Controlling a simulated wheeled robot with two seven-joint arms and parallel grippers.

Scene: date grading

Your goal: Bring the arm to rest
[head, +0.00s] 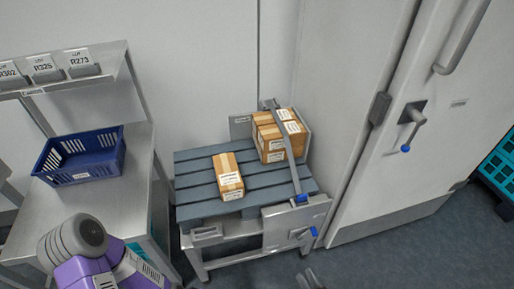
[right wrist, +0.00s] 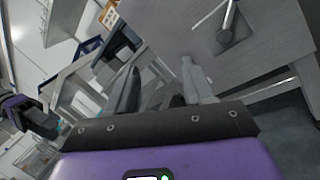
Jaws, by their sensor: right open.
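My right gripper (right wrist: 160,88) is open and empty in the right wrist view, its two fingers well apart. In the head view only dark finger tips of the right gripper (head: 309,279) show at the bottom edge, in front of the slatted stand. My left arm (head: 85,255), purple with a grey rounded joint, comes in at the lower left of the head view. In the right wrist view a purple and dark part of my other arm (right wrist: 30,112) shows at the left edge; its jaws cannot be made out.
A slatted stand (head: 197,210) bears one carton (head: 228,174) and a strapped group of cartons (head: 278,135). A metal bench (head: 100,205) with a blue crate (head: 82,158) stands left. A white door (head: 425,150) with handles stands right. Floor shows in front of the door.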

